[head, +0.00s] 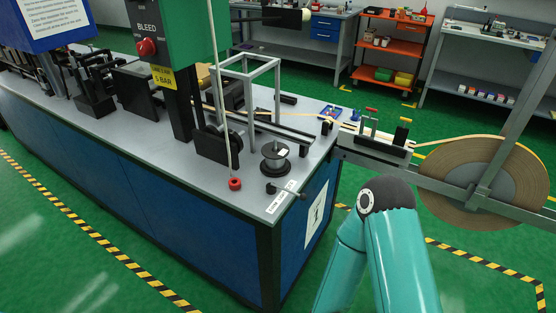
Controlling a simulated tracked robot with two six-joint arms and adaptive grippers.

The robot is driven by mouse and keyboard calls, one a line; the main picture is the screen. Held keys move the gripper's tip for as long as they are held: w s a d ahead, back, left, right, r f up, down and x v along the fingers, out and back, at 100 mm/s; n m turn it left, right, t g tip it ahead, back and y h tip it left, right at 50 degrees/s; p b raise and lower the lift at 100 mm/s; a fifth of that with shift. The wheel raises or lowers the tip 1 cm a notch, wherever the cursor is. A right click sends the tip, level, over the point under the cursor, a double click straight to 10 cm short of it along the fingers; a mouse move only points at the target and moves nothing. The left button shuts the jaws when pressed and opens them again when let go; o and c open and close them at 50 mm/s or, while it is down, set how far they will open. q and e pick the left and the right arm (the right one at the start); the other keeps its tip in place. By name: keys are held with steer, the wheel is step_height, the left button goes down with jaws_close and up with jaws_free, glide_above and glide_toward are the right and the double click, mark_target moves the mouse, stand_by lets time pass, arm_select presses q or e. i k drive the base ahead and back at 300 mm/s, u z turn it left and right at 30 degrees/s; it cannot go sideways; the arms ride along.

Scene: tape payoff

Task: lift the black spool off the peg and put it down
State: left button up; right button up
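A small dark spool-like piece (275,166) stands upright near the front right corner of the grey-topped bench (235,190). No other black spool is clear in this view. Neither of my grippers is in view; only teal links of one of my arms show at lower right, in front of the bench's right end and apart from the spool.
A large brown tape reel (448,190) hangs on a grey frame at right, its tape running to the bench. A red knob (235,184) hangs on a cord left of the spool. A small black fitting (272,189) sits before it.

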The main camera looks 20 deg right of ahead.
mark_target(276, 162)
steer(key=u, duration=0.8)
steer(key=k, duration=1.15)
steer(key=z, duration=0.75)
steer(key=i, duration=1.35)
steer(key=z, duration=0.05)
